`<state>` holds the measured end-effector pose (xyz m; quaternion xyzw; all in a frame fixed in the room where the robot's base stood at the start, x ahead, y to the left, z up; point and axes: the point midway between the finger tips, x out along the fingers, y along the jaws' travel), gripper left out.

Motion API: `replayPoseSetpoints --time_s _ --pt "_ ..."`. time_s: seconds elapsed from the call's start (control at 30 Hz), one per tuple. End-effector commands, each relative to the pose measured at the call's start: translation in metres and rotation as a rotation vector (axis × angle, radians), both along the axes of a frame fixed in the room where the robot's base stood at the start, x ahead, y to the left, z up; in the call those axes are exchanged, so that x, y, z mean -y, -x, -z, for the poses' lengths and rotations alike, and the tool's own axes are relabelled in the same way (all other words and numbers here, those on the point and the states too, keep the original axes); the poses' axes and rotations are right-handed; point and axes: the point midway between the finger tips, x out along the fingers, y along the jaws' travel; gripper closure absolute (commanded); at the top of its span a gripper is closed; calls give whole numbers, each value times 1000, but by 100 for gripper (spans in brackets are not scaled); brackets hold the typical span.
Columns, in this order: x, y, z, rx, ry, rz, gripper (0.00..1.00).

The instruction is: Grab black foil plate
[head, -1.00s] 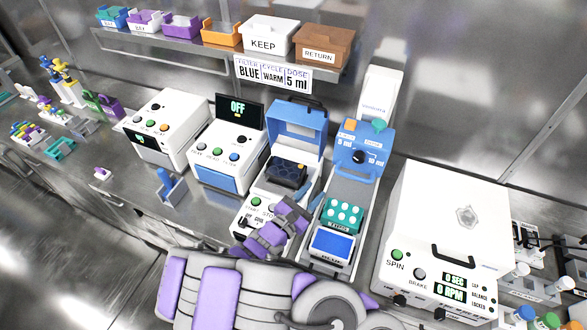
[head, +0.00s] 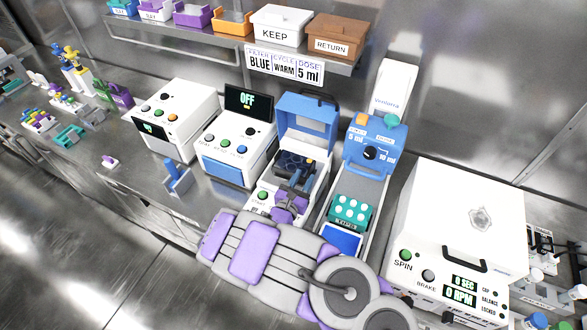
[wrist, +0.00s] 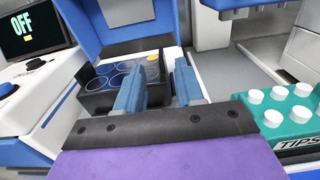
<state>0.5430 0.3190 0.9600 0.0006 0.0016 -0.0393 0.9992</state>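The black foil plate (head: 288,163), with round wells, sits inside the white device with a raised blue lid. In the wrist view the plate (wrist: 100,84) shows several wells and one yellow spot near its back right corner. My gripper (head: 297,178) reaches over the device's front toward the plate.
The raised blue lid (head: 306,121) stands behind the plate. To the right is a blue-topped dispenser (head: 375,145) with a teal tip box (head: 350,209). A white machine with an OFF screen (head: 249,101) is to the left. A white centrifuge (head: 470,220) is further right.

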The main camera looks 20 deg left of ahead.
Motion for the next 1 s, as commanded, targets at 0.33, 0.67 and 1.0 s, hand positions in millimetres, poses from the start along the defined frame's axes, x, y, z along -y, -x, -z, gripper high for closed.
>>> replayPoseSetpoints --time_s 0.33,0.67,1.0 --pt "4 -26 1 1 1 4 63" --pt "7 -63 0 3 1 2 63" --pt "6 -65 -1 3 3 -1 69"
